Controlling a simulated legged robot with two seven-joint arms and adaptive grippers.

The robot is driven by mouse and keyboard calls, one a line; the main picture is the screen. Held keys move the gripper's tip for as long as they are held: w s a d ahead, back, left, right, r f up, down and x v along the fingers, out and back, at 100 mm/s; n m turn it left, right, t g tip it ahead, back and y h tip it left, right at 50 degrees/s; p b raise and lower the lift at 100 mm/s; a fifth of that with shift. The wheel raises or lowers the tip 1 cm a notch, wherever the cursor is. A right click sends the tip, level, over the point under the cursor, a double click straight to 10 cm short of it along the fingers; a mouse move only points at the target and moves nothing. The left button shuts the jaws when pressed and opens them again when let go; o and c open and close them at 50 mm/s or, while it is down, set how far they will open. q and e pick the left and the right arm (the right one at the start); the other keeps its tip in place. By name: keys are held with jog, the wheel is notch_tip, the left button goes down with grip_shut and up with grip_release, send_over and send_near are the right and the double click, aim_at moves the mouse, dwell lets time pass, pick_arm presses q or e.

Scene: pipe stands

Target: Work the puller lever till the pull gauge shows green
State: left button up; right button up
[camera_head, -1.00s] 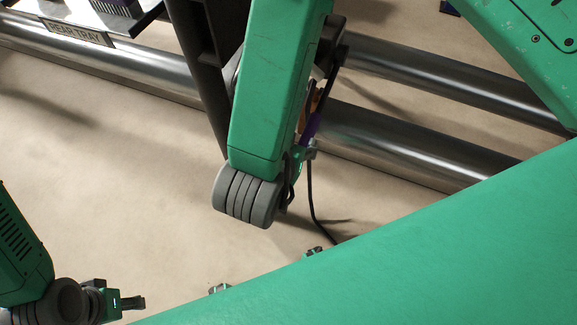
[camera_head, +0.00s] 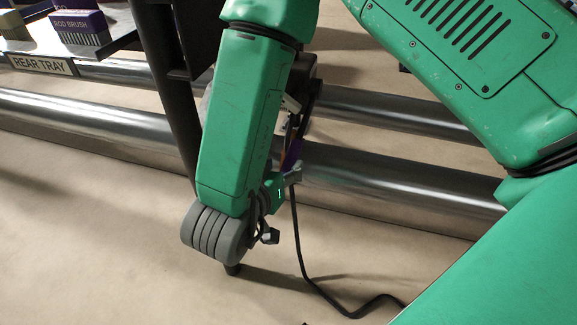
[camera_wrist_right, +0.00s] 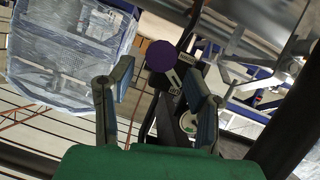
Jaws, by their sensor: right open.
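In the right wrist view a round purple knob (camera_wrist_right: 161,55), which looks like the puller lever's end, shows between and just beyond the two fingers. My right gripper (camera_wrist_right: 160,72) is open, with a finger on each side and nothing clearly clamped. The rest of the lever is hard to make out. I cannot pick out the pull gauge's reading. My left gripper is out of view.
Shiny horizontal pipes (camera_head: 400,185) cross behind my right arm. A dark upright post (camera_head: 165,80) stands left of it. The rear tray (camera_head: 40,64) holds a purple rod brush box (camera_head: 80,28) at upper left. A black cable (camera_head: 300,250) hangs to the open floor.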

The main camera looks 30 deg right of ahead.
aim_at(291, 159)
jog(key=b+x, duration=0.1)
jog(key=x, duration=0.4)
jog(key=shift+s+d, duration=0.1)
jog(key=shift+d, duration=0.1)
jog(key=shift+a, duration=0.15)
grip_shut()
jog(key=r+g+y+p, duration=0.1)
jog(key=r+p, duration=0.2)
jog(key=p, duration=0.4)
jog(key=r+g+y+p, duration=0.1)
jog(key=r+p, duration=0.3)
jog(key=p, duration=0.3)
jog(key=w+d+r+y+p, duration=0.1)
jog(key=r+p, duration=0.3)
jog(key=p, duration=0.3)
jog(key=shift+g+y, duration=0.3)
jog(key=shift+g, duration=0.1)
jog(key=shift+p, duration=0.6)
grip_release()
jog(key=shift+f, duration=0.15)
